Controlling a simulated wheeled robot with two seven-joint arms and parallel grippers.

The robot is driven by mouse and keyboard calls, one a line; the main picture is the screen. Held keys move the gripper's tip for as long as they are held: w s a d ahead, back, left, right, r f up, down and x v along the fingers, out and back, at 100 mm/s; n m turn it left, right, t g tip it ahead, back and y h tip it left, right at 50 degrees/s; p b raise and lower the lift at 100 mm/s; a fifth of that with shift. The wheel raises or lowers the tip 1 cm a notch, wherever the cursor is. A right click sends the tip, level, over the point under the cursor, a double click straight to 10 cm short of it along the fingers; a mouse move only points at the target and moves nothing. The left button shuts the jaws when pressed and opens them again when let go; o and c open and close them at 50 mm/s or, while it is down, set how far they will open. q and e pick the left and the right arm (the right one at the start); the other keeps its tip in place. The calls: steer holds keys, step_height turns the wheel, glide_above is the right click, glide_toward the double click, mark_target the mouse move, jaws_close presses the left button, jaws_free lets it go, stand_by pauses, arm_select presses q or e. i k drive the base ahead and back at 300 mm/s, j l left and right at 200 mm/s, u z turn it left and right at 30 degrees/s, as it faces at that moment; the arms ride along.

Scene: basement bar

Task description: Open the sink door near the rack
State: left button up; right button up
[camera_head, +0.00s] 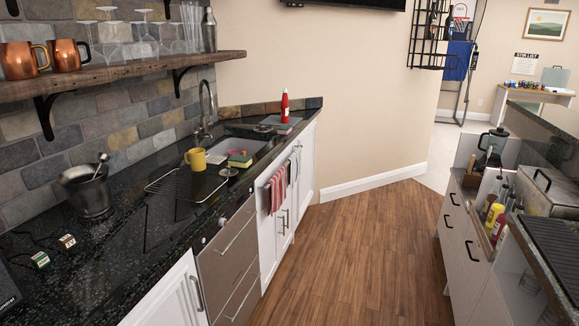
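The sink (226,146) is set in the dark counter on the left, under a tall curved faucet (206,105). A wire rack (165,183) lies on the counter in front of the sink. Below the sink are white cabinet doors; the door nearer the rack (267,240) looks closed. Two upright metal handles (283,222) show side by side on the doors. A red striped towel (277,191) hangs on a bar over the upper part of the cabinet front. Neither of my grippers is in view.
A yellow mug (195,159) stands by the rack. A grey drawer unit (229,262) and another white door (170,298) are on the near side of the sink cabinet. The wooden floor (360,250) is clear. A counter with bottles (495,214) stands at right.

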mark_target(269, 233)
steer(key=i+l+u, duration=0.5)
steer(key=i+l, duration=0.3)
